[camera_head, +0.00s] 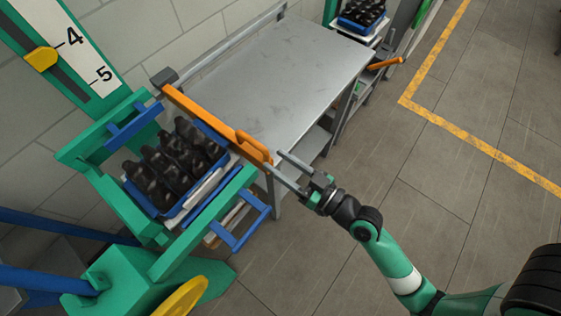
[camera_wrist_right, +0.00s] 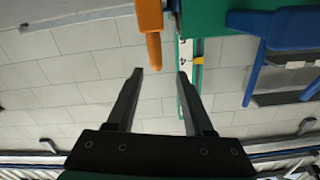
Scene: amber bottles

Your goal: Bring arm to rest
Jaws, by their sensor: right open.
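My right arm comes in from the lower right of the head view, with its gripper (camera_head: 274,161) at the right end of the orange bar (camera_head: 205,115). In the right wrist view the two dark fingers (camera_wrist_right: 160,73) stand apart with nothing between them. The orange bar's tip (camera_wrist_right: 151,35) shows above the fingers there; I cannot tell whether they touch it. My left gripper is not in view.
A bare grey metal table (camera_head: 270,75) stands behind the orange bar. Another blue tray (camera_head: 354,27) with dark bottles is at the top right, with an orange handle (camera_head: 385,63) beside it. A yellow line (camera_head: 480,146) crosses the open floor on the right.

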